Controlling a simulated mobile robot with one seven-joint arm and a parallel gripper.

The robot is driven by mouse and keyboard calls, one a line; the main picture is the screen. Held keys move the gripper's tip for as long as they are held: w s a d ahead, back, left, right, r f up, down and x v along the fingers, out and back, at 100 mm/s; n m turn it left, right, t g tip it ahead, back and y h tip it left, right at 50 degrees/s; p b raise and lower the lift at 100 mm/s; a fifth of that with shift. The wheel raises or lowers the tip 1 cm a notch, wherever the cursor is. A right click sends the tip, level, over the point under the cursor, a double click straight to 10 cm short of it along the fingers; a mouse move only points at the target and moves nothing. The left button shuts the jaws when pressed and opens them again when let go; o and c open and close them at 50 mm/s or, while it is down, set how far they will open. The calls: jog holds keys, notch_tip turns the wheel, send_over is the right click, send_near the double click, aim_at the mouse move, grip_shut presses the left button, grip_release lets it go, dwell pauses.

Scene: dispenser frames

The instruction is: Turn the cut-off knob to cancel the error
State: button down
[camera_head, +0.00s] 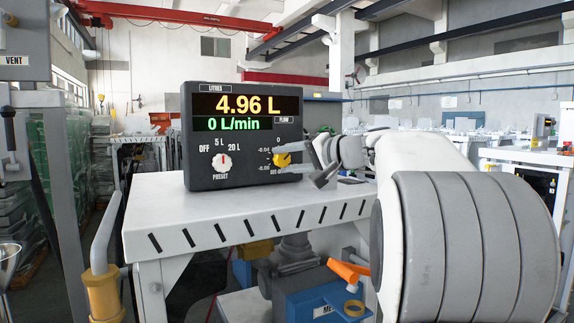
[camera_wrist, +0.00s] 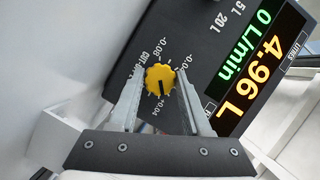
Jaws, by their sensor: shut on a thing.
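The yellow cut-off knob (camera_head: 282,159) is on the lower right of the dark dispenser panel (camera_head: 245,172). In the wrist view the knob (camera_wrist: 159,80) is scalloped, with a dark line pointing down the picture. Small scale numbers and the CUT-OFF label surround it. My gripper (camera_wrist: 160,84) has one finger on each side of the knob and is shut on it. In the head view my gripper (camera_head: 290,159) reaches the knob from the right. The display (camera_head: 246,105) reads 4.96 L and 0 L/min.
A white PRESET knob (camera_head: 221,164) with a red pointer sits left on the same panel. The panel stands on a white table (camera_head: 160,215) with black slots. Pipework and a blue box (camera_head: 312,300) are below. My arm fills the right side.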

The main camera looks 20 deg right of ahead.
jog(key=shift+m+t+y+b, duration=0.3)
jog(key=shift+m+y, duration=0.1)
jog(key=shift+m, duration=0.5)
jog(key=shift+c, duration=1.8)
grip_release()
jog(key=p+v, duration=0.2)
jog(key=v, duration=1.5)
jog(key=shift+s, duration=0.2)
jog(key=shift+d, duration=0.1)
